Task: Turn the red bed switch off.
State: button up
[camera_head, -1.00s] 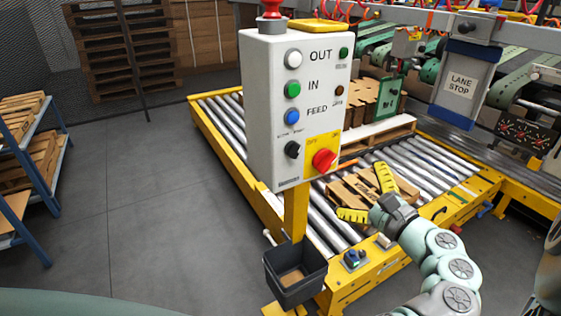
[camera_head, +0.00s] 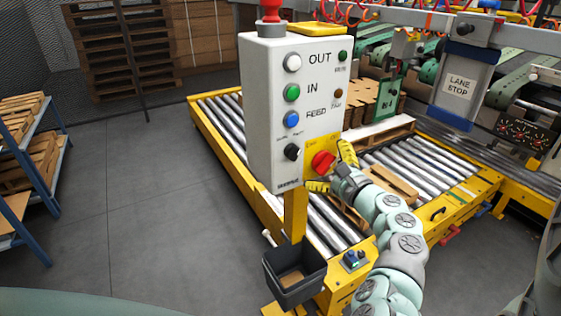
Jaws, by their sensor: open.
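The red switch (camera_head: 322,162) is a rotary knob on a yellow plate at the lower right of the white control box (camera_head: 262,110). My gripper (camera_head: 326,169) has yellow fingers, spread open. One finger is to the right of the red switch and the other is just below it. The knob appears between or just in front of the fingertips. I cannot tell whether they touch it. The yellow plate's lettering is too small to read fully.
The box stands on a yellow post (camera_head: 296,215) with a dark bin (camera_head: 294,272) below. A black knob (camera_head: 291,152) and several buttons are on the same face. A roller conveyor (camera_head: 440,172) with wooden pallets lies behind.

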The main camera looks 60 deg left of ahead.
jog(key=c, duration=1.2)
